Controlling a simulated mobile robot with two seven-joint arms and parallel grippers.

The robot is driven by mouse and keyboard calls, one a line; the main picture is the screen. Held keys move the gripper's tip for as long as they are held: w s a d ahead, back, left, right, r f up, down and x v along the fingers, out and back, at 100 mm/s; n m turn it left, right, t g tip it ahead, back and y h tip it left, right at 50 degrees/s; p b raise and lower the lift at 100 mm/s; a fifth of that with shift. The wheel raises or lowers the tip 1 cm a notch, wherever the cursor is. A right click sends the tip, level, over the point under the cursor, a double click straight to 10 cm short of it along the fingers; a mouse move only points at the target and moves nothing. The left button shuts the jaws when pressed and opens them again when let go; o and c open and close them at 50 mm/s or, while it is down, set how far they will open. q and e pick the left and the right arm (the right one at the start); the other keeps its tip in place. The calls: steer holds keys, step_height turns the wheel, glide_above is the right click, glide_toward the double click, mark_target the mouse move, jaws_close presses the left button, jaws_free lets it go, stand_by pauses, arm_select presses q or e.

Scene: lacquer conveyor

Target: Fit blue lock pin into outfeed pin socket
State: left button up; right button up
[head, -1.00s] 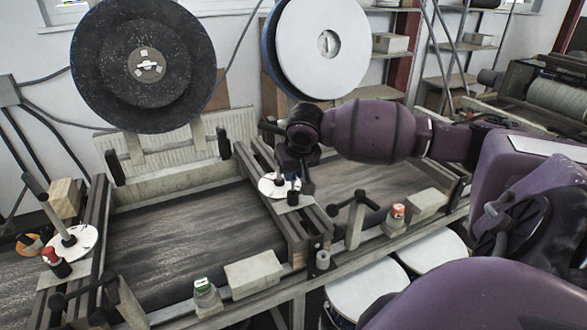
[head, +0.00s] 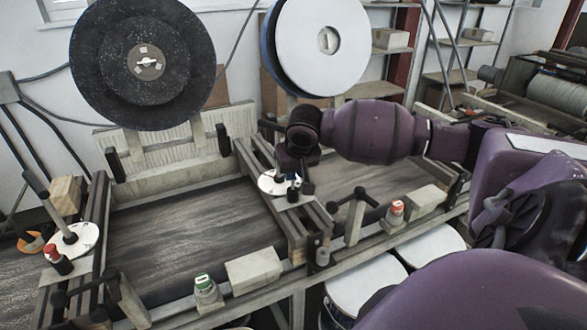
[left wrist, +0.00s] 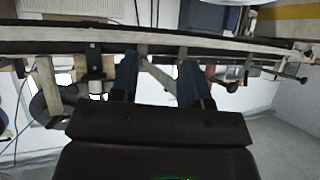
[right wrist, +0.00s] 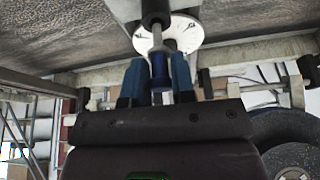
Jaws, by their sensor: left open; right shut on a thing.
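The blue lock pin (right wrist: 158,72) is between the blue fingers of my right gripper (right wrist: 158,80), which is shut on it. In the head view my right gripper (head: 296,174) is low over a white disc (head: 268,183) on the middle crossbeam. A small black cylinder (head: 292,195), which looks like the outfeed pin socket, stands close by the disc. I cannot tell whether the pin touches or enters it, as the gripper hides the contact. My left gripper (left wrist: 157,82) is open and empty, seen only in the left wrist view.
Two large reels, one dark (head: 146,62) and one white (head: 322,45), stand behind the conveyor (head: 190,235). A second white disc (head: 82,238) and a red-topped black cylinder (head: 56,259) are at the left. Green (head: 205,284) and red (head: 397,210) buttons line the front rail.

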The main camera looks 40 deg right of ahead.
mark_target(294, 179)
arm_select(q)
steer(key=shift+w+r, duration=0.1)
arm_select(e)
steer(key=shift+f, duration=1.5)
steer(key=o, duration=1)
steer(key=v, duration=0.3)
arm_select(q)
steer(key=shift+s+f+b, duration=0.15)
steer(key=shift+s+f, duration=0.15)
steer(key=shift+f, duration=0.25)
steer(key=shift+s+f+b, duration=0.15)
steer(key=shift+s+f, duration=0.1)
steer(key=shift+f, duration=0.25)
arm_select(e)
steer(key=v, duration=0.7)
steer(key=shift+s+r, duration=0.15)
steer(key=shift+r, duration=0.25)
arm_select(q)
steer(key=shift+s+f, duration=0.1)
arm_select(e)
steer(key=shift+s+f, duration=0.1)
